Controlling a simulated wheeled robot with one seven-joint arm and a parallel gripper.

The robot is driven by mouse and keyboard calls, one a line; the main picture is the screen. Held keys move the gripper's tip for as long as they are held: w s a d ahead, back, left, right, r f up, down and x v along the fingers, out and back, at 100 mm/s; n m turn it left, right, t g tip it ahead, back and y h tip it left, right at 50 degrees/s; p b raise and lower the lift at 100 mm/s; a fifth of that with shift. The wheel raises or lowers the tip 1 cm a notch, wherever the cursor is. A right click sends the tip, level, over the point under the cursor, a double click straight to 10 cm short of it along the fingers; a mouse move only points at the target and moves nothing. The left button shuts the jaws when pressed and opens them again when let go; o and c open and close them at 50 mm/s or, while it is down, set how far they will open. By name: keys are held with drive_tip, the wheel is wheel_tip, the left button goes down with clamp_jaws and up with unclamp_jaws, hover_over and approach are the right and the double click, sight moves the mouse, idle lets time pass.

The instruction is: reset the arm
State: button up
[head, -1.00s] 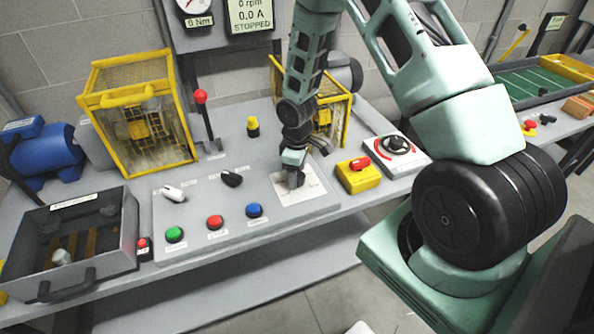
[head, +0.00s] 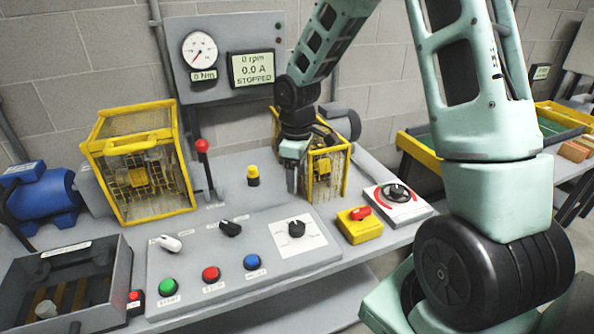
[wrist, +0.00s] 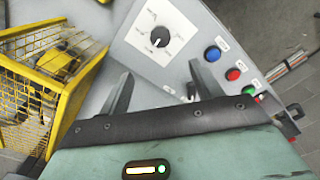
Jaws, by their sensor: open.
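My gripper (head: 292,180) hangs in the air above the back of the bench, in front of the right yellow guard cage. In the wrist view my gripper (wrist: 155,85) shows two grey fingers spread apart with nothing between them. The black rotary knob (head: 296,229) on its white dial plate is uncovered in the head view, in front of and below my gripper. The knob also shows in the wrist view (wrist: 160,37), beyond the fingers and apart from them.
The right yellow cage (head: 335,178) is close to my gripper. A red-knobbed lever (head: 203,147) and yellow button (head: 253,175) stand left. Green (head: 168,287), red (head: 211,273) and blue (head: 251,262) buttons line the panel's front. The display (head: 250,68) reads 0 rpm, 0.0 A, STOPPED.

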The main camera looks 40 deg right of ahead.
drive_tip(key=shift+r, duration=0.55)
drive_tip(key=s+a+r, duration=0.2)
drive_tip(key=s+a, duration=0.2)
drive_tip(key=a, duration=0.3)
drive_tip(key=s+a+r, duration=0.2)
drive_tip(key=s+a, duration=0.1)
drive_tip(key=a, duration=0.5)
drive_tip(key=s+a+r, duration=0.1)
drive_tip(key=s+a, duration=0.3)
drive_tip(key=s, duration=0.4)
drive_tip(key=s+a+r, duration=0.2)
drive_tip(key=s+a, duration=0.3)
drive_tip(key=s, duration=0.4)
drive_tip(key=shift+s+a+n+y, duration=0.2)
drive_tip(key=shift+a+n+y, duration=0.1)
drive_tip(key=shift+n, duration=0.1)
